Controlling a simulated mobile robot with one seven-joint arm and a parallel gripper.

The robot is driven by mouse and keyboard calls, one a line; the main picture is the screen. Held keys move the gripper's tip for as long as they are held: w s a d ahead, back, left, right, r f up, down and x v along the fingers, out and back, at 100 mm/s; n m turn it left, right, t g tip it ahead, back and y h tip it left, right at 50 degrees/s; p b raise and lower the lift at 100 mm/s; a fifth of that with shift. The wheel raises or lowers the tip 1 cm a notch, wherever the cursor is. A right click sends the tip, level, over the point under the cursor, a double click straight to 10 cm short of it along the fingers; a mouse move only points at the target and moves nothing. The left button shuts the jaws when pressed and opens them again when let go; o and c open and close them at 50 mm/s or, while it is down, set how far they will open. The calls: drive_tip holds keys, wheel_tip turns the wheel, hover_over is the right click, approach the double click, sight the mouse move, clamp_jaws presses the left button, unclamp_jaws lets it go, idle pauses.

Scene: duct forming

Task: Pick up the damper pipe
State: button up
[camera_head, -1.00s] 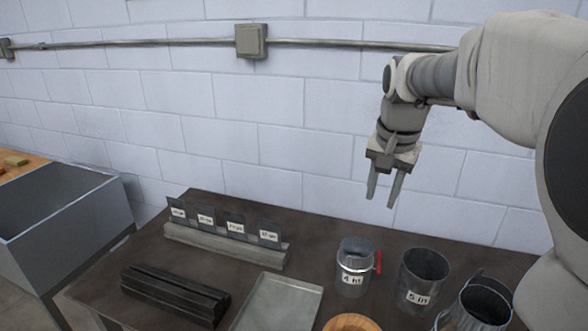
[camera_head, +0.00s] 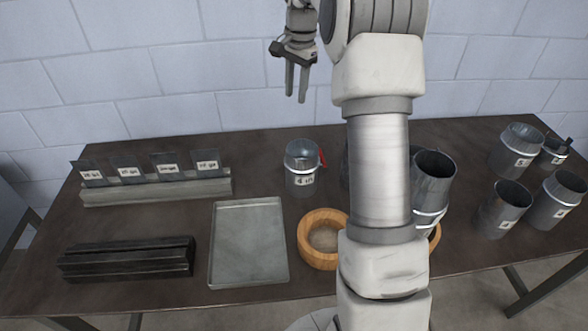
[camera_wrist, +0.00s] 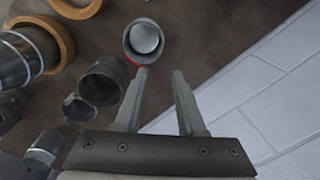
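The damper pipe (camera_head: 301,178) is a short grey metal cylinder with a white label and a red handle on its right side. It stands upright on the dark table, toward the back. In the wrist view I see down into the damper pipe (camera_wrist: 131,52), with a round disc inside and a red edge near the fingers. My gripper (camera_head: 296,98) is open and empty, pointing down in the air, apart from the pipe. In the wrist view my gripper (camera_wrist: 160,72) shows clear space between its two fingers.
A rack of labelled plates (camera_head: 155,188), a black bar stack (camera_head: 127,258) and a metal tray (camera_head: 249,243) lie left. A wooden ring (camera_head: 318,255) is in front. Several grey pipes stand right, such as one (camera_head: 434,178) partly behind my arm. The wall is behind.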

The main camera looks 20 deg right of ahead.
drive_tip(key=f, duration=0.1)
hover_over(293, 144)
wheel_tip(293, 144, down, 12)
drive_tip(key=shift+r+p, duration=0.1)
drive_tip(key=shift+p, duration=0.35)
drive_tip(key=shift+f+p, duration=0.6)
drive_tip(key=shift+f, duration=2.05)
clamp_jaws()
drive_tip(key=shift+w, duration=0.1)
